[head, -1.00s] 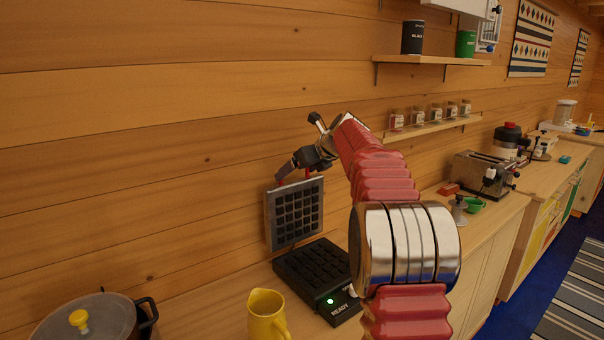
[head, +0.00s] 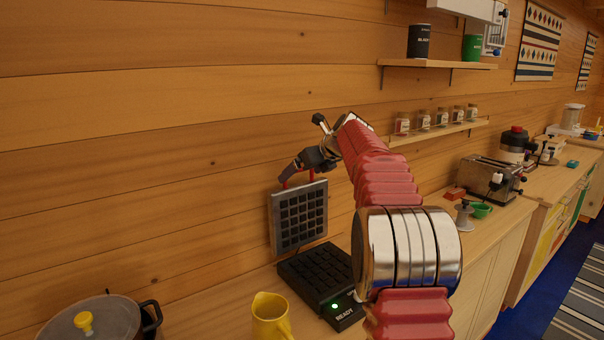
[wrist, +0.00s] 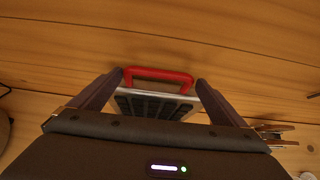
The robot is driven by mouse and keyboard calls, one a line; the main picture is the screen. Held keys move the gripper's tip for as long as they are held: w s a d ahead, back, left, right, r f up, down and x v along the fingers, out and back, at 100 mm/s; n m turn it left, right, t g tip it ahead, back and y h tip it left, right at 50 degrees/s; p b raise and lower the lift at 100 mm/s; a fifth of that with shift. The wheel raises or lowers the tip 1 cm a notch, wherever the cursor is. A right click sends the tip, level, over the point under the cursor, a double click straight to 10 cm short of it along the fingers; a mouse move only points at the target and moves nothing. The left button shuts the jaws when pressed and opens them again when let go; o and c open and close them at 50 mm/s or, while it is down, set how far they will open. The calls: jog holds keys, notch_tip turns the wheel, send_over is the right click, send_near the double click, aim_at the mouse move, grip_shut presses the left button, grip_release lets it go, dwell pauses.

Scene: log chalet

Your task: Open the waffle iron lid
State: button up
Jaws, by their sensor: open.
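The waffle iron stands on the counter against the log wall. Its lid (head: 299,215) is raised, about upright, with the gridded plate facing out. Its dark gridded base (head: 318,275) lies flat, with a green light and the word READY on the front. The lid's red handle (wrist: 158,75) shows at the lid's top edge in the wrist view. My gripper (wrist: 160,82) is open, with one finger at each end of the handle. Whether the fingers touch it I cannot tell. In the head view my gripper (head: 298,178) is at the top of the lid, partly hidden.
A yellow jug (head: 270,316) stands just in front of the base. A lidded pot (head: 95,322) is at the lower left. Shelves with jars (head: 440,118) and canisters (head: 419,42) hang above.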

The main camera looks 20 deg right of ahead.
jog(key=v, duration=1.3)
jog(key=shift+s+r, duration=0.25)
jog(key=shift+s, duration=0.1)
